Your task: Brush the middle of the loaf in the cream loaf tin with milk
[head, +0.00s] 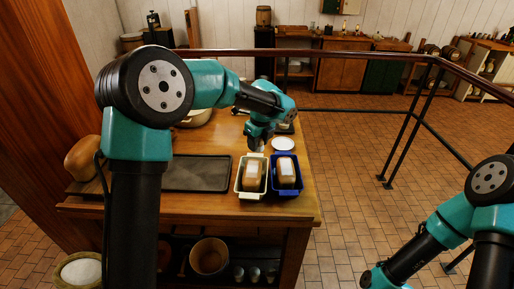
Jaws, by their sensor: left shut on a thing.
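The cream loaf tin (238,188) stands on the wooden table, holding a brown loaf (253,184) with a pale patch along its top. My left gripper (257,146) is just beyond the far end of this tin, pointing down. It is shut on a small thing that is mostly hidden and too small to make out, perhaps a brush. No milk can be told for sure. My right arm shows at the lower right, but its fingers are not in view.
A blue loaf tin (299,188) with a similar pale-topped loaf (287,180) stands right beside the cream one. A white plate (283,144) lies behind it. A dark tray (197,174) is to the left, and a bread loaf (82,157) farther left. The table's right edge is close.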

